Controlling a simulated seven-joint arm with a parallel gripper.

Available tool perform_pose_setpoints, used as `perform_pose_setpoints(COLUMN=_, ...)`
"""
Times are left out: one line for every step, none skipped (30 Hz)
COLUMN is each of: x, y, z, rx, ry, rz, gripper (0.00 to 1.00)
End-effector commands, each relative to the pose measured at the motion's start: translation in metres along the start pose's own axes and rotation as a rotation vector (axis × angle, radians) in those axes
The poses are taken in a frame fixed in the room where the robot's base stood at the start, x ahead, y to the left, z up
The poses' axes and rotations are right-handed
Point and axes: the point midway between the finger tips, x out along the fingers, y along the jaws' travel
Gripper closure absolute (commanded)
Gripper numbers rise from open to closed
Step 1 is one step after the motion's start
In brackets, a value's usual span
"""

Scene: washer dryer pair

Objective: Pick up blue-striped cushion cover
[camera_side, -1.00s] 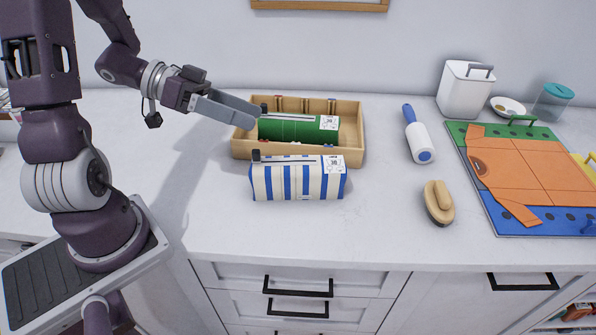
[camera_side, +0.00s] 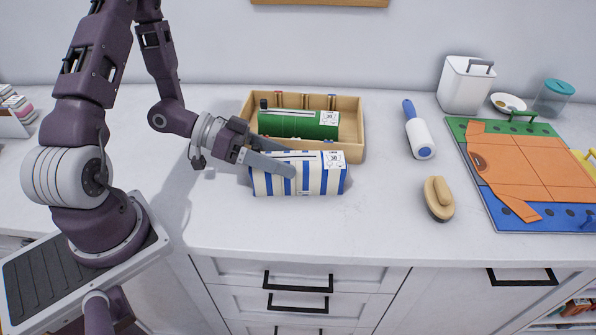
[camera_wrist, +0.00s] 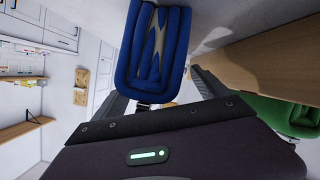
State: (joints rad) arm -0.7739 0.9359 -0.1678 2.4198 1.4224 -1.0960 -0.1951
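The blue-striped cushion cover (camera_side: 315,180) is a folded blue-and-white bundle with a white label on its top right. It lies on the white counter in front of the wooden tray. In the wrist view its rolled blue end (camera_wrist: 152,60) is close ahead of my gripper. My gripper (camera_side: 291,163) is open at the left end of the cover, with one finger toward the front and one toward the tray. In the wrist view the fingers (camera_wrist: 160,92) stand on either side of the blue end, with a gap on the right. The far fingertip is partly hidden.
The wooden tray (camera_side: 356,140) behind holds a green bundle (camera_side: 300,124). To the right are a blue-handled lint roller (camera_side: 419,138), a brush (camera_side: 438,198) and a folding board with an orange garment (camera_side: 525,165). Counter in front of the cover is clear.

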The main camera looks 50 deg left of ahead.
Motion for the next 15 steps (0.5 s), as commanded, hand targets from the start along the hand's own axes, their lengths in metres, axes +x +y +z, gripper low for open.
perform_pose_setpoints(x=-0.0001, y=0.0, z=-0.0001, rx=0.0, ry=0.0, rz=0.0, gripper=0.23)
perform_pose_setpoints(x=-0.0002, y=0.0, z=-0.0001, rx=0.0, ry=0.0, rz=0.0, gripper=0.29)
perform_pose_setpoints(x=-0.0002, y=0.0, z=-0.0001, rx=0.0, ry=0.0, rz=0.0, gripper=0.37)
perform_pose_setpoints(x=-0.0003, y=0.0, z=-0.0001, rx=0.0, ry=0.0, rz=0.0, gripper=0.43)
perform_pose_setpoints(x=-0.0003, y=0.0, z=-0.0001, rx=0.0, ry=0.0, rz=0.0, gripper=0.49)
perform_pose_setpoints(x=-0.0003, y=0.0, z=-0.0002, rx=0.0, ry=0.0, rz=0.0, gripper=0.57)
perform_pose_setpoints(x=-0.0003, y=0.0, z=-0.0002, rx=0.0, ry=0.0, rz=0.0, gripper=0.63)
perform_pose_setpoints(x=-0.0004, y=0.0, z=-0.0002, rx=0.0, ry=0.0, rz=0.0, gripper=0.68)
perform_pose_setpoints(x=-0.0004, y=0.0001, z=-0.0002, rx=0.0, ry=0.0, rz=0.0, gripper=0.76)
perform_pose_setpoints(x=-0.0004, y=0.0001, z=-0.0002, rx=0.0, ry=0.0, rz=0.0, gripper=0.82)
perform_pose_setpoints(x=-0.0004, y=0.0001, z=-0.0002, rx=0.0, ry=0.0, rz=0.0, gripper=0.88)
perform_pose_setpoints(x=-0.0004, y=0.0001, z=-0.0002, rx=0.0, ry=0.0, rz=0.0, gripper=0.96)
perform_pose_setpoints(x=-0.0004, y=0.0003, z=-0.0006, rx=0.001, ry=0.002, rz=0.001, gripper=0.98)
perform_pose_setpoints(x=-0.0004, y=0.0003, z=-0.0006, rx=0.001, ry=0.002, rz=0.001, gripper=0.98)
perform_pose_setpoints(x=-0.0004, y=0.0003, z=-0.0006, rx=0.001, ry=0.002, rz=0.001, gripper=0.98)
